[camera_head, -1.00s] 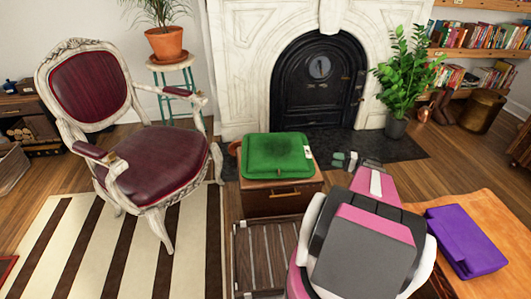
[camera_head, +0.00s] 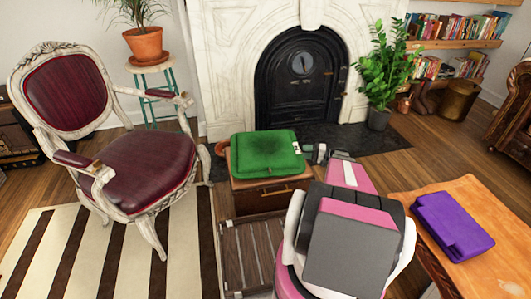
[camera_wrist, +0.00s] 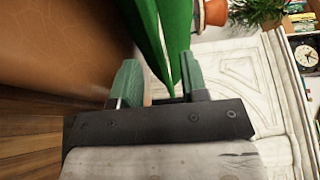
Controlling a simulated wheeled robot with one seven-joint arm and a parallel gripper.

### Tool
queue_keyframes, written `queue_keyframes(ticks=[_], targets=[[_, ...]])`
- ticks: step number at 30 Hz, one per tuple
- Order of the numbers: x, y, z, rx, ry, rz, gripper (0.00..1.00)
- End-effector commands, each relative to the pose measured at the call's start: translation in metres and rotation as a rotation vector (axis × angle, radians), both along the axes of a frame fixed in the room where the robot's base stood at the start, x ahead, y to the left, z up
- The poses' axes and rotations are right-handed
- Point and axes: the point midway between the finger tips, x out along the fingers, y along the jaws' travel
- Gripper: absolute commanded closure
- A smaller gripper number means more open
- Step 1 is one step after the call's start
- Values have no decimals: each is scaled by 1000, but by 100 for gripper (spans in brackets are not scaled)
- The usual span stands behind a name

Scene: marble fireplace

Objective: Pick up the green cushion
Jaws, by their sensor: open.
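The green cushion (camera_head: 267,154) lies flat on top of a small wooden cabinet (camera_head: 270,194) in front of the fireplace. A small white tag shows at its right edge. My gripper (camera_head: 315,152) is at the cushion's right edge in the head view, open. In the wrist view, the two green-padded fingers of my gripper (camera_wrist: 158,62) stand apart, and the edge of the cushion (camera_wrist: 166,30) shows between and beyond them. I cannot tell whether either finger touches it. The arm hides part of the cabinet's right side in the head view.
A maroon armchair (camera_head: 122,150) stands left of the cabinet. A wooden table (camera_head: 490,205) with a purple object (camera_head: 453,226) is at the right. A slatted wooden piece (camera_head: 252,254) lies below the cabinet. A potted plant (camera_head: 380,75) stands by the fireplace (camera_head: 225,60).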

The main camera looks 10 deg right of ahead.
Motion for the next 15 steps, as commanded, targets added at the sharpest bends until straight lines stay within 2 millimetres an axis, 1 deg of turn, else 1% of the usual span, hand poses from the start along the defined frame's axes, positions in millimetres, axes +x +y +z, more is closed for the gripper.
queue_keyframes(ticks=[3, 6, 9, 14, 15], targets=[[10, 17, -1, 0, 0, 2, 60], [14, 28, -1, 0, 0, 2, 60], [16, 32, -1, 0, 0, 1, 60], [16, 32, -1, 0, 0, 0, 60], [16, 31, -1, 0, 0, 0, 69]])
